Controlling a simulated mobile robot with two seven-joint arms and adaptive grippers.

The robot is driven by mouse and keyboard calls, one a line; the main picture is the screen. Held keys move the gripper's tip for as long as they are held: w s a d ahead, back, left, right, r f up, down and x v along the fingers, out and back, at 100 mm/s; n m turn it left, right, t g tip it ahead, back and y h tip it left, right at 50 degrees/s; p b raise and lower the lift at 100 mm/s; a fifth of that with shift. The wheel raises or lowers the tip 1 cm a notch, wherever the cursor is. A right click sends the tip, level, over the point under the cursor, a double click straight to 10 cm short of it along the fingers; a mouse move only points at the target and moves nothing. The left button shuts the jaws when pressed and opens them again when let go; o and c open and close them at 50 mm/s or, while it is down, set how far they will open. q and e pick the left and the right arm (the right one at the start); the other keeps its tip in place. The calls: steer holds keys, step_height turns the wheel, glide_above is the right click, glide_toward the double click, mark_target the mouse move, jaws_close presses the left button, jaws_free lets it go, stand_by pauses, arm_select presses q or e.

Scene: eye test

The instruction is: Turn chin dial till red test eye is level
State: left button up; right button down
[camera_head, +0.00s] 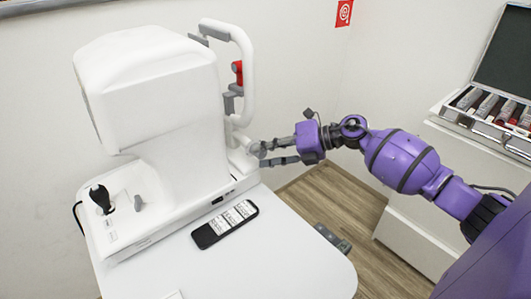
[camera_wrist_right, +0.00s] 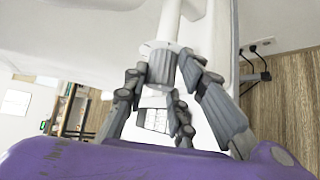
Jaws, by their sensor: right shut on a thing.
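The red test eye (camera_head: 238,70) is mounted between the grey rests on the white frame of the eye machine (camera_head: 150,90). It sits above the chin dial, and its exact height against any mark is too small to judge. The chin dial (camera_head: 258,149) is a small grey knob at the lower part of the white column. My right gripper (camera_head: 270,152) reaches in from the right and is shut on the dial. My left gripper is not in view.
A black remote-like device (camera_head: 225,224) with white labels lies on the white table (camera_head: 285,255). A black joystick (camera_head: 101,198) stands on the machine's base. At right, an open case (camera_head: 490,108) of lenses rests on a white cabinet. Wood floor shows between table and cabinet.

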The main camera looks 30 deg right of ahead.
steer(key=shift+a+r, duration=0.15)
steer(key=shift+r, duration=0.05)
stand_by(0.4)
steer(key=c, duration=1.6)
jaws_free()
steer(key=shift+o, duration=0.2)
steer(key=v, duration=1.2)
steer(key=shift+f, duration=0.1)
